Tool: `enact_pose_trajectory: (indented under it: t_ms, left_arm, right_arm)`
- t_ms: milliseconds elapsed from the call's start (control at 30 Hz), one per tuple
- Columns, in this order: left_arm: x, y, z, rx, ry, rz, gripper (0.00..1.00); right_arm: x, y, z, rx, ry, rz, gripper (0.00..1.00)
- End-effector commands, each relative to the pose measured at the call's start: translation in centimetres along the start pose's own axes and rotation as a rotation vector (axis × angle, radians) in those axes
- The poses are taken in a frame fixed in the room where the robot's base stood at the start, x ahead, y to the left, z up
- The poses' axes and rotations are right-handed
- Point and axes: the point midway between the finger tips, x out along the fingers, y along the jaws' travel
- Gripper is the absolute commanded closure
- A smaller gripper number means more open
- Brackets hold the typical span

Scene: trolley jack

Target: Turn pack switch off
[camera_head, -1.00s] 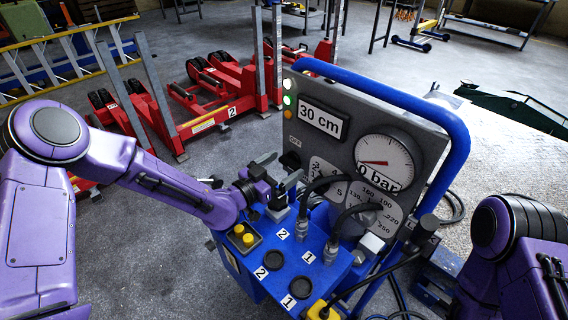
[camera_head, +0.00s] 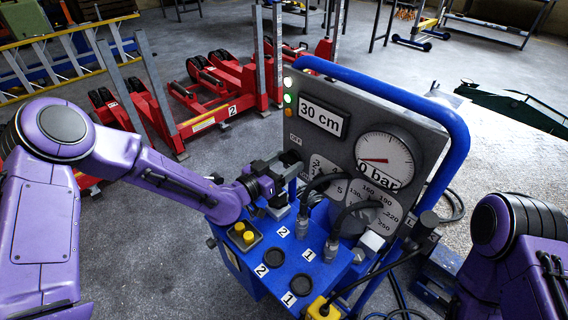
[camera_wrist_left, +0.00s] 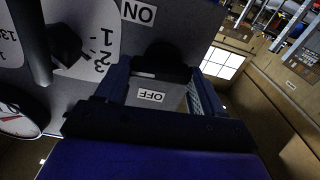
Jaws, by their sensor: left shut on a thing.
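The pack switch is a black knob (camera_wrist_left: 164,60) on the grey front panel (camera_head: 345,135) of the blue hydraulic pack. In the left wrist view it sits between an ON label (camera_wrist_left: 139,12) and an OFF label (camera_wrist_left: 151,97). My left gripper (camera_wrist_left: 160,75) is shut on the knob, one finger at each side. In the head view the left gripper (camera_head: 281,162) is at the panel's left edge, below the OFF label (camera_head: 295,139), and mostly hides the switch. I cannot tell which way the switch points. My right gripper is out of view.
A round gauge (camera_head: 386,160) reading 0 bar and a 30 cm display (camera_head: 320,118) are on the panel. Hoses with metal couplings (camera_head: 332,250) rise close beside the gripper. Yellow buttons (camera_head: 243,233) lie below it. Red jacks (camera_head: 215,95) stand behind on the floor.

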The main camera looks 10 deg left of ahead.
Motion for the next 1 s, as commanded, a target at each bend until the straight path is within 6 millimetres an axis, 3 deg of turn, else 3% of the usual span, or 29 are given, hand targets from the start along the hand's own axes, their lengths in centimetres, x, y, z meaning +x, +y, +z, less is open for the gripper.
enact_pose_trajectory:
  t_ms: [1000]
  left_arm:
    - [-0.01, -0.57, -0.06, -0.923, 0.003, -0.003, 0.62]
  right_arm:
    - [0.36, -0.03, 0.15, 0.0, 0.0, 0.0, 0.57]
